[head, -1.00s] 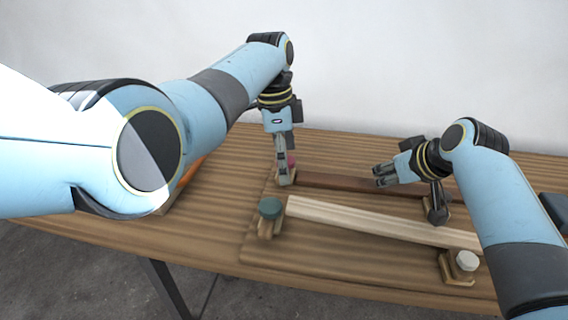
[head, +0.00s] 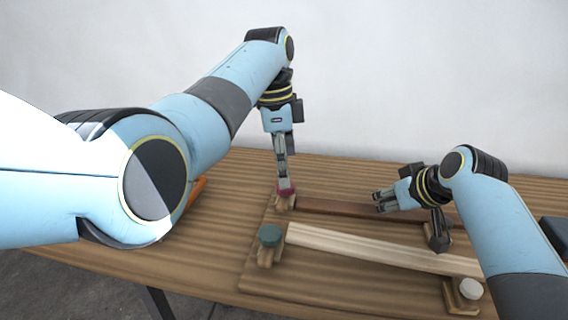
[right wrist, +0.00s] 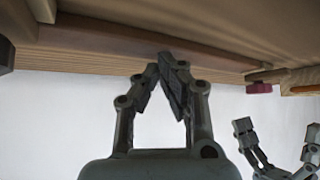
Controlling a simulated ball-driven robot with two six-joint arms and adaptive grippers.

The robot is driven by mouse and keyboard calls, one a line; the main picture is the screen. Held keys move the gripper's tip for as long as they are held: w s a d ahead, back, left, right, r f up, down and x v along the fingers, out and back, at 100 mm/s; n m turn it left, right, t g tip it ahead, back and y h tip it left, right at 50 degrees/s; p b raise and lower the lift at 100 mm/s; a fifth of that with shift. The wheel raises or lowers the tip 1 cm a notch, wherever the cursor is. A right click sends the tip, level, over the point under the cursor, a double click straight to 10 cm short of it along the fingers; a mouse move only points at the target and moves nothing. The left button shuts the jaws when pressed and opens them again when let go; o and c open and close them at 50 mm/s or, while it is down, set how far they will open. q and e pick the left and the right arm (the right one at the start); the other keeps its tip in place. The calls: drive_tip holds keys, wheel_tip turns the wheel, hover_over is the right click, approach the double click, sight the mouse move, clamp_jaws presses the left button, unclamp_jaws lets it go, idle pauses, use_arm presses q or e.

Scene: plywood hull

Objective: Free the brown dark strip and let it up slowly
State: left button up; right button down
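The brown dark strip (head: 335,207) lies along the far side of the board, with a magenta knob (head: 286,191) at its left end and a dark knob (head: 437,236) near its right end. My left gripper (head: 284,180) points down just above the magenta knob; its fingers look spread and empty in the right wrist view (right wrist: 277,128). My right gripper (head: 380,201) is over the strip's middle. In the right wrist view its fingertips (right wrist: 162,62) come together at the strip (right wrist: 110,38); whether they press on it is unclear.
A pale strip (head: 370,247) runs along the near side of the board, with a teal knob (head: 270,235) at its left and a white knob (head: 470,289) at its right. An orange thing (head: 196,188) is partly hidden behind my left arm. The board's front left is clear.

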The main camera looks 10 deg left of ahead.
use_arm(q)
drive_tip(key=shift+r, duration=0.15)
drive_tip(key=shift+r+p, duration=0.5)
drive_tip(key=shift+p, duration=0.1)
use_arm(e)
drive_tip(key=shift+r, duration=0.5)
use_arm(q)
drive_tip(key=shift+w+r+p, duration=0.1)
drive_tip(key=shift+r+p, duration=1.3)
drive_tip(key=shift+r, duration=0.05)
use_arm(e)
drive_tip(key=shift+r, duration=1.45)
use_arm(q)
drive_tip(key=shift+r+p, duration=1.05)
drive_tip(key=shift+r, duration=0.05)
use_arm(e)
drive_tip(key=shift+r, duration=1.05)
use_arm(q)
wheel_tip(320, 180, up, 5)
drive_tip(key=p, duration=0.5)
drive_tip(key=shift+r, duration=0.2)
use_arm(e)
wheel_tip(320, 180, up, 5)
